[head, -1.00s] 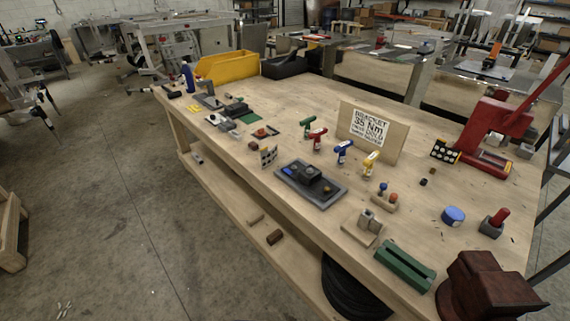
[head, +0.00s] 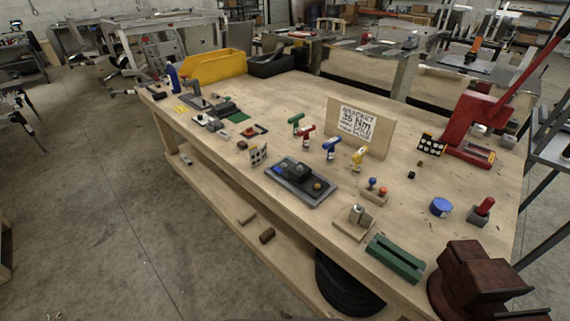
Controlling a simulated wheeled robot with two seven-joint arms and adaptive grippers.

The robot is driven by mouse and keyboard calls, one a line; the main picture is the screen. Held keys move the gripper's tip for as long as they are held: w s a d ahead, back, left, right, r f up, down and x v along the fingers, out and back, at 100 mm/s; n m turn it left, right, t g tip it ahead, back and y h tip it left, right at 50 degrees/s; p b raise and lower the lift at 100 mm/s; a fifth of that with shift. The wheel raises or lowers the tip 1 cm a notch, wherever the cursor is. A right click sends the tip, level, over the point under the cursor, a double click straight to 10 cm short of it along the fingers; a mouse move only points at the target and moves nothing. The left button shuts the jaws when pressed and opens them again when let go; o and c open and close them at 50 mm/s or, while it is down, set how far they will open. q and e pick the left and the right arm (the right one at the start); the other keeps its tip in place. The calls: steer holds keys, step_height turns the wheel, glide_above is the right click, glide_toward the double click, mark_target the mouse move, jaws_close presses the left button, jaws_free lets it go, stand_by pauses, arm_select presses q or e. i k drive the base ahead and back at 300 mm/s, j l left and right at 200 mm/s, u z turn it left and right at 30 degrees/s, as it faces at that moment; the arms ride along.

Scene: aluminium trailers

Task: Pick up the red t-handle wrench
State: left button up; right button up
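The red t-handle wrench (head: 306,136) stands upright on the wooden workbench (head: 300,97), in a row of similar t-handle wrenches. A green one (head: 296,122) is just to its left and behind. A blue one (head: 331,147) and a yellow one (head: 359,156) are to its right. Nothing touches the red wrench that I can make out. Neither of my grippers shows in the head view.
A sign board (head: 361,126) stands behind the wrenches. A dark fixture plate (head: 301,181) lies in front of them. A red press (head: 478,130), green block (head: 396,258) and brown vise (head: 470,283) occupy the right side. Concrete floor is open at left.

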mark_target(305, 132)
steer(key=i+j+z, duration=0.45)
steer(key=j, duration=0.45)
steer(key=i+j+z, duration=0.25)
steer(key=j+z, duration=0.25)
steer(key=j, duration=0.45)
steer(key=i+j+z, duration=0.1)
steer(key=j+z, duration=0.35)
steer(key=j, duration=0.6)
steer(key=k+j+z, duration=0.1)
steer(key=j+z, duration=0.35)
steer(key=j, duration=0.55)
